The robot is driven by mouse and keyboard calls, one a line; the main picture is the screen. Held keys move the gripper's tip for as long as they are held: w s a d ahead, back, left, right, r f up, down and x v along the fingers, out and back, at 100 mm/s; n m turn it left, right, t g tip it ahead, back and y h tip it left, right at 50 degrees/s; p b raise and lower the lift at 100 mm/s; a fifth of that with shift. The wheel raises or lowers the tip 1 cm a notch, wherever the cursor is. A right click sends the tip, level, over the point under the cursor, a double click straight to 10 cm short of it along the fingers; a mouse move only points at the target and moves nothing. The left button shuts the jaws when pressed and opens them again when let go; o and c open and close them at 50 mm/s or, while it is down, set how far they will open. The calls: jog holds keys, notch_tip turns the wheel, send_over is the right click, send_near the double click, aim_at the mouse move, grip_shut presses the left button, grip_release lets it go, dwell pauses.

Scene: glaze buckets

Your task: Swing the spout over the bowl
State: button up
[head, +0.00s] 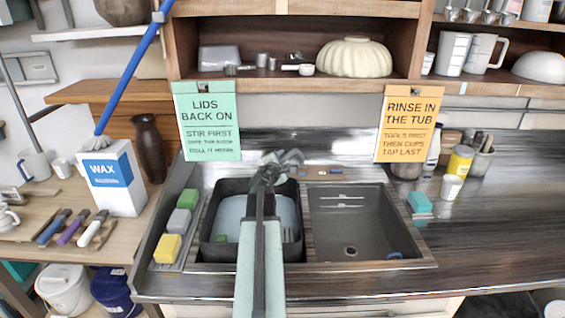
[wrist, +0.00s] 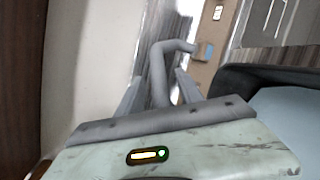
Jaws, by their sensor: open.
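The grey spout (wrist: 178,46) bends to the right in the wrist view, and its pipe stands between my two fingers. My gripper (wrist: 158,84) is open around the pipe, with a gap visible on at least one side. In the head view my gripper (head: 272,172) is at the back of the sink, overlapping the spout, whose outlet direction is hard to tell there. A black tub (head: 213,245) holding pale blue water is on the left, partly hidden by my arm.
A green sign (head: 208,122) and an orange sign (head: 408,124) hang from the shelf above. Sponges (head: 167,248) line the sink's left side. A wax box (head: 111,178) with a blue-handled brush stands left. A teal block (head: 419,203) sits right. The right counter is mostly clear.

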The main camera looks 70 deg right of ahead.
jog(key=shift+d+f, duration=0.15)
jog(key=shift+d, duration=0.55)
jog(key=shift+a, duration=0.1)
jog(key=shift+c, duration=0.3)
grip_shut()
jog(key=shift+s, duration=0.1)
dwell(0.4)
